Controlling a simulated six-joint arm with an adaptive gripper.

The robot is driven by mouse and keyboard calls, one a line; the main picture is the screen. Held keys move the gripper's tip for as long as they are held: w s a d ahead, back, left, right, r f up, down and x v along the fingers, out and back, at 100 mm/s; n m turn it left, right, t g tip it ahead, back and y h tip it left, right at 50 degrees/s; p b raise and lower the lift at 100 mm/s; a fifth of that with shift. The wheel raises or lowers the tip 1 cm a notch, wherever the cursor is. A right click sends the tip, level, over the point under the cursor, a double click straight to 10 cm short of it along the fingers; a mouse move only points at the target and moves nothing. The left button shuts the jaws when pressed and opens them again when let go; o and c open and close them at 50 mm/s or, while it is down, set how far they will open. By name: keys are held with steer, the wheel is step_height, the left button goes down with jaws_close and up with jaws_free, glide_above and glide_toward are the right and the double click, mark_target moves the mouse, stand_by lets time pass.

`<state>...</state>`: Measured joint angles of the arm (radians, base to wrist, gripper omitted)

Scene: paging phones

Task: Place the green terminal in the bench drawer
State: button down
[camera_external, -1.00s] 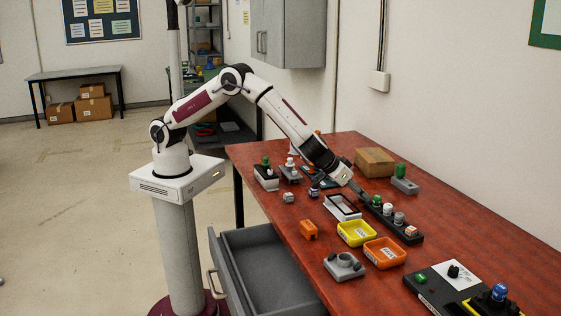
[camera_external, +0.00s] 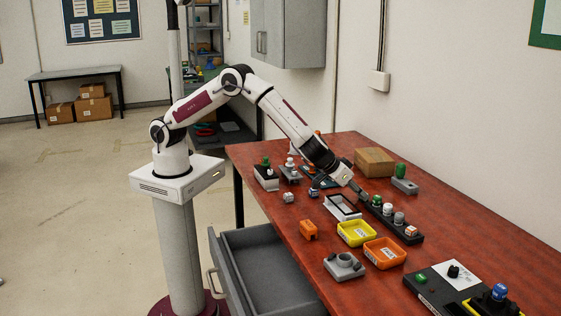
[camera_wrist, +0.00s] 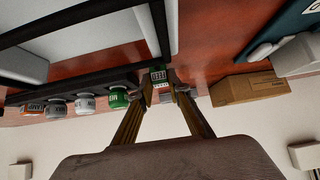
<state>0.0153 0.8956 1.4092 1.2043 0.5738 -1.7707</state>
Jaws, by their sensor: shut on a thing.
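My gripper (camera_external: 363,197) is low over the table, at the far end of a black rack. In the wrist view its fingertips (camera_wrist: 160,92) are closed on a small green terminal (camera_wrist: 158,76) with pale markings. In the external view the terminal is too small or hidden to make out. I cannot tell whether it touches the table or the rack. The grey bench drawer (camera_external: 233,282) stands open at the table's left side, in front of my base, and its visible floor looks empty.
The black rack (camera_external: 404,232) holds several knobs, including a green one (camera_wrist: 119,98) close beside my fingers. A black-framed tray (camera_external: 342,206), a yellow bin (camera_external: 356,233), an orange bin (camera_external: 384,252) and an orange block (camera_external: 308,229) lie toward the drawer. A cardboard box (camera_external: 375,162) stands behind.

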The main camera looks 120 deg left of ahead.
steer(key=shift+r, duration=0.15)
step_height(320, 180, up, 10)
stand_by(0.7)
steer(key=shift+d, duration=0.15)
stand_by(0.7)
